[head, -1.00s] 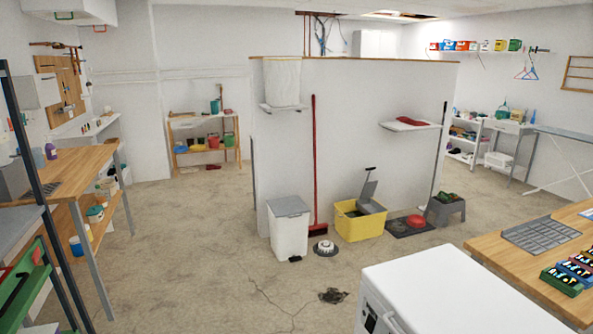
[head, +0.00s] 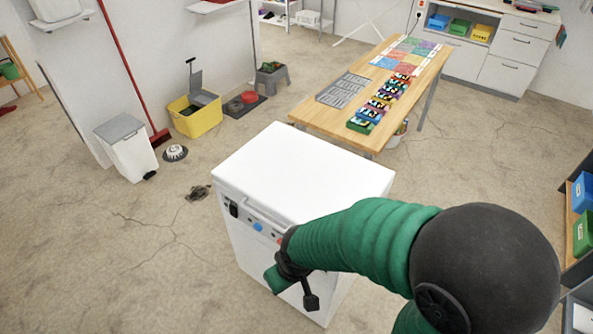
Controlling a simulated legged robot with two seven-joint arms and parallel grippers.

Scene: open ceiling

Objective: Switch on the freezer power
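The white freezer (head: 300,172) stands on the floor in the middle of the head view, with its lid shut. Its front face carries a dark switch-like part (head: 233,209) at the left, a blue round part (head: 257,227) and a long handle along the upper edge. A bit of red shows near my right gripper. My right arm, green with a black joint, comes in from the right. My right gripper (head: 292,287) is in front of the freezer's front face, right of the blue part. Its fingers are partly hidden, and any contact is unclear. My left gripper is out of view.
A wooden table (head: 330,122) with a grey tray and coloured boxes stands behind the freezer. A white bin (head: 128,155), a yellow tub (head: 195,120) and a round white object (head: 175,153) are at the left. Floor left of the freezer is mostly clear.

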